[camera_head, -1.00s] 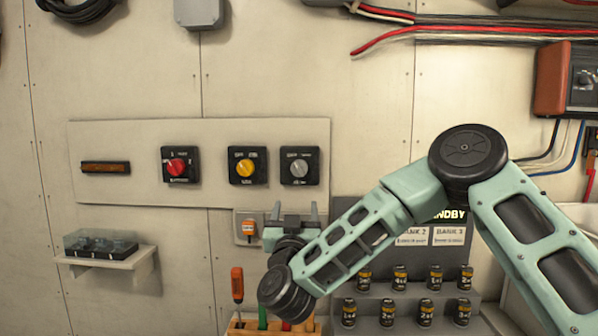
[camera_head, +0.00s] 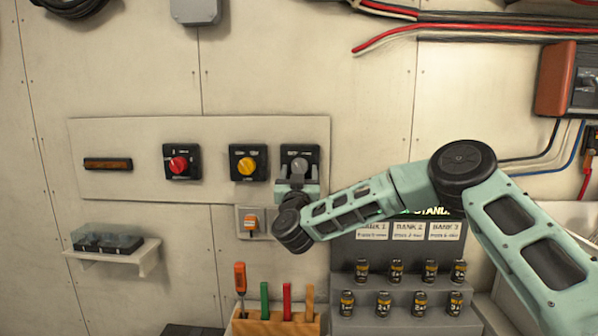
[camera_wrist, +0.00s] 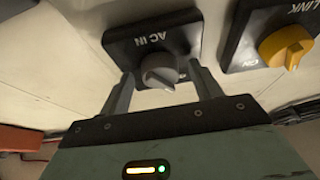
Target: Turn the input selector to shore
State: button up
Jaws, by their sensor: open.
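The input selector is a black square switch with a grey knob (camera_head: 299,168), at the right end of the pale panel. In the wrist view its plate reads "AC IN" (camera_wrist: 150,40) and its grey knob (camera_wrist: 160,71) sits between my fingertips. My gripper (camera_wrist: 160,82) is open, with one finger on each side of the knob; I cannot tell whether either finger touches it. In the head view my gripper (camera_head: 298,183) covers the lower part of the selector, and the shore marking cannot be read.
A yellow-knob switch (camera_head: 247,166) is close beside the selector, and a red-knob switch (camera_head: 179,166) is farther left. An orange-switch socket (camera_head: 251,223) lies just below. A tool rack (camera_head: 275,326) and a grey fuse stand (camera_head: 400,290) are lower down.

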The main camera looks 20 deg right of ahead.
jog(key=c, duration=1)
jog(key=shift+f+m+b, duration=0.15)
jog(key=shift+m+b, duration=0.15)
jog(key=shift+b, duration=0.15)
jog(key=m+h+b, duration=0.1)
jog(key=m+b, duration=0.1)
jog(key=b, duration=0.1)
jog(key=shift+a+f+g, duration=0.15)
jog(key=shift+g, duration=0.15)
jog(key=m+h+b, duration=0.1)
jog(key=m+b, duration=0.1)
jog(key=m+g+h+b, duration=0.1)
jog(key=m+b, duration=0.2)
jog(key=shift+a+g+h+b, duration=0.15)
jog(key=shift+g+h+b, duration=0.15)
jog(key=m+b, duration=0.2)
jog(key=m+g+h+b, duration=0.1)
jog(key=m+b, duration=0.1)
jog(key=m, duration=0.1)
jog(key=shift+w+a+r+g, duration=0.1)
jog(key=shift+a+r+g, duration=0.1)
jog(key=shift+g, duration=0.1)
jog(key=shift+r+m+g+h+b, duration=0.2)
jog(key=shift+m+g+b, duration=0.2)
jog(key=shift+m+b, duration=0.4)
jog(key=shift+r+m+g+h+b, duration=0.15)
jog(key=shift+m+g+b, duration=0.3)
jog(key=shift+m, duration=0.55)
